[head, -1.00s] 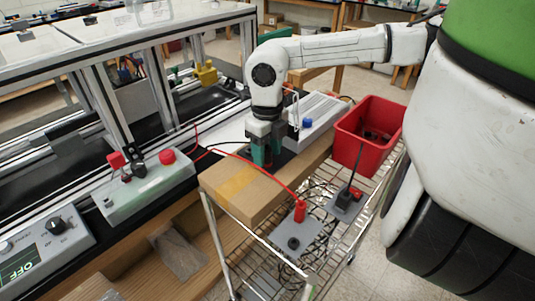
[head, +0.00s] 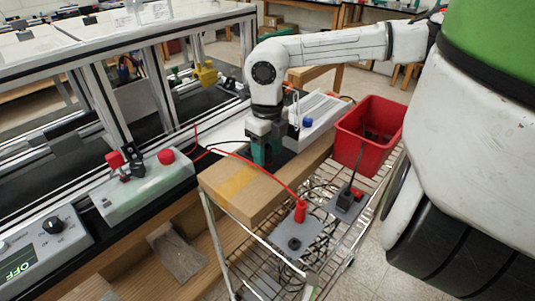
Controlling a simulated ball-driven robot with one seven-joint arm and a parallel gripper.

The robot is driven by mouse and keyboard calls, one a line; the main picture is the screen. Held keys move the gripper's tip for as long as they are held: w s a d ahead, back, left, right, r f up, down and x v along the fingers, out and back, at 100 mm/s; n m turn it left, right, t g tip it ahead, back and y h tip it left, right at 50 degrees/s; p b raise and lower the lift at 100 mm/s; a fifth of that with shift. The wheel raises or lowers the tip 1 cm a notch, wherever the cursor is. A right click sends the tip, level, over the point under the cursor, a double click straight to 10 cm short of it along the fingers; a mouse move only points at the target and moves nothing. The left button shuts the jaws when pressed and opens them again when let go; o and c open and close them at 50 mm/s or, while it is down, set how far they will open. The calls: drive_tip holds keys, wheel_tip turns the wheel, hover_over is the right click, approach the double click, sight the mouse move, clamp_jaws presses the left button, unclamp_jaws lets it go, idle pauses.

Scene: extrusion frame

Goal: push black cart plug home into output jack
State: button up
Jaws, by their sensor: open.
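My gripper (head: 263,153), with dark and teal fingers, points down at the back edge of a cardboard box on the cart. It is open; its fingertips are partly hidden. A thin black lead (head: 228,153) runs from the bench toward the gripper, and its end is hidden there. A grey panel (head: 308,230) on the cart bears an upright red plug (head: 300,211) with a red lead, and a round black jack (head: 294,243) in front of it. A second grey panel (head: 336,210) bears a black plug-like piece (head: 346,197). I cannot tell which piece is the black cart plug.
The cardboard box (head: 232,190) lies on the wire cart beside the panels. A red bin (head: 365,135) stands behind them. A white device (head: 318,120) is behind my gripper. The bench with its metal frame and a display reading OFF (head: 18,268) is left.

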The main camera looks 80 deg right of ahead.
sight(267, 147)
drive_tip(key=shift+c, duration=0.4)
clamp_jaws()
drive_tip(key=shift+r, duration=0.15)
idle(0.5)
drive_tip(key=shift+r+p, duration=1.5)
drive_tip(key=shift+r, duration=1.35)
